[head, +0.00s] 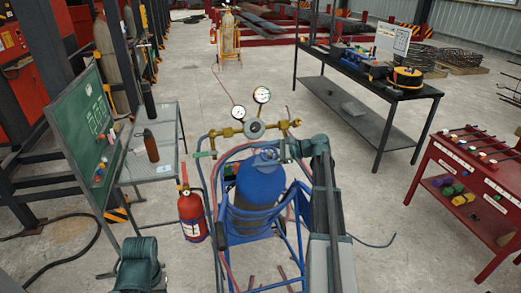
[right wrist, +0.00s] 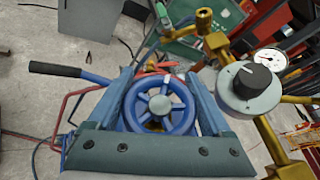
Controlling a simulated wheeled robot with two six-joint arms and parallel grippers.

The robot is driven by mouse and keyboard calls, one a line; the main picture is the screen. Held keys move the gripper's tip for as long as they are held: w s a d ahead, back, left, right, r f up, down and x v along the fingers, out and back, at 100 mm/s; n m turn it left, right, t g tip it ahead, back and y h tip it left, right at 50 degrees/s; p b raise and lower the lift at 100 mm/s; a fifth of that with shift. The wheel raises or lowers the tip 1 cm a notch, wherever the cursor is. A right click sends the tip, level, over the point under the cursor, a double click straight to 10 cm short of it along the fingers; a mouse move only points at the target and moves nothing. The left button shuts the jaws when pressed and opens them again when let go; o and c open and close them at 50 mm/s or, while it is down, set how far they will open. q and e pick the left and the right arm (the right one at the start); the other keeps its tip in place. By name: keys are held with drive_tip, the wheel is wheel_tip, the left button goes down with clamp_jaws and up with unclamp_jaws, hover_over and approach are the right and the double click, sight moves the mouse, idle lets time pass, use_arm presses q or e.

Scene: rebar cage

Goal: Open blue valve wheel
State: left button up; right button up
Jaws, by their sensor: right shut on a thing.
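The blue valve wheel (right wrist: 160,107) shows in the right wrist view as a spoked ring with a pale hub. My right gripper (right wrist: 162,82) is shut on it, with one finger on each side of the rim. In the head view my right gripper (head: 287,149) is at the top of the blue gas cylinder (head: 258,188); the wheel is hard to make out there. The brass regulator (head: 254,129) with two gauges stands just beyond it. Its black knob (right wrist: 252,80) is right of the wheel in the right wrist view. My left gripper is out of view.
A blue cart frame (head: 240,235) surrounds the cylinder, with hoses beside it. A red fire extinguisher (head: 192,216) hangs at its left. A green board (head: 85,130) and grey table (head: 160,172) stand left. A black workbench (head: 385,90) and red tool table (head: 470,215) stand right.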

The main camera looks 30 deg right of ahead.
drive_tip(key=n+g+p, duration=0.2)
drive_tip(key=n+g, duration=0.1)
drive_tip(key=n+g+p, duration=0.1)
drive_tip(key=shift+s+a+g+y, duration=0.1)
drive_tip(key=shift+s+g+y, duration=0.2)
drive_tip(key=shift+s+g, duration=0.1)
drive_tip(key=n+g, duration=0.1)
drive_tip(key=n+g+p, duration=0.1)
drive_tip(key=n+g, duration=0.1)
drive_tip(key=shift+s+f+h+p, duration=0.3)
drive_tip(key=shift+s+f+h, duration=0.05)
drive_tip(key=shift+s+h, duration=0.05)
drive_tip(key=shift+s+f+n+g+h+p, duration=0.2)
drive_tip(key=shift+s+n+g+h+p, duration=0.15)
drive_tip(key=shift+n+g, duration=0.4)
drive_tip(key=o, duration=1.2)
drive_tip(key=shift+c, duration=0.2)
